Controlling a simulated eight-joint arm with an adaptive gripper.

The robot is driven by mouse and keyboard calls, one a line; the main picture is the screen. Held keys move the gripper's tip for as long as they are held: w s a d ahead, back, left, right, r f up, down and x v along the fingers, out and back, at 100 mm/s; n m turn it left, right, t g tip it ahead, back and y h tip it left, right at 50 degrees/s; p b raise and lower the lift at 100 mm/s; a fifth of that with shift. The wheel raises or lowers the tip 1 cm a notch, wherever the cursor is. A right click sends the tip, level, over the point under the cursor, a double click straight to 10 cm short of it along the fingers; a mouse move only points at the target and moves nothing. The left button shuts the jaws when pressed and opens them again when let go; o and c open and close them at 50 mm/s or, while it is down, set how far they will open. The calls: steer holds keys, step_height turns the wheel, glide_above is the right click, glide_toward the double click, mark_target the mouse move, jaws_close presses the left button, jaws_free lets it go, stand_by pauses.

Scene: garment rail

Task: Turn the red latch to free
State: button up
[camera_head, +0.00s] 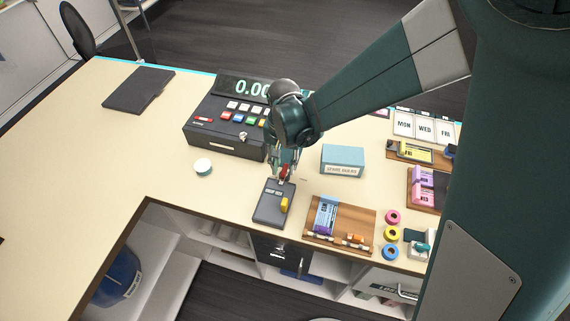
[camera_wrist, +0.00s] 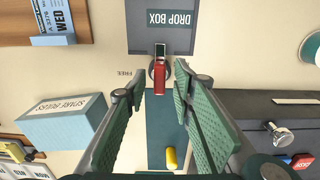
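The red latch (camera_wrist: 159,77) is a short red bar beyond the edge of the dark drop box (camera_wrist: 137,38). It points straight away from the box, towards the bottom of the wrist view. A small "FREE" marking (camera_wrist: 132,73) is on the table to the left of the latch in that view. My gripper (camera_wrist: 160,84) is open, with one green-padded finger on each side of the latch. I see gaps between the pads and the latch. In the head view my gripper (camera_head: 284,170) is low at the box's far end and partly covers the latch.
A black cash register (camera_head: 225,128) stands close behind my gripper. The "SPARE ROLLS" box (camera_head: 342,161) is to the right. A wooden ticket tray (camera_head: 362,219) and coloured rolls (camera_head: 391,234) lie further right. A white-topped round tub (camera_head: 202,166) is left, with free table around it.

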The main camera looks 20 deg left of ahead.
steer(key=shift+f, duration=0.5)
jaws_close()
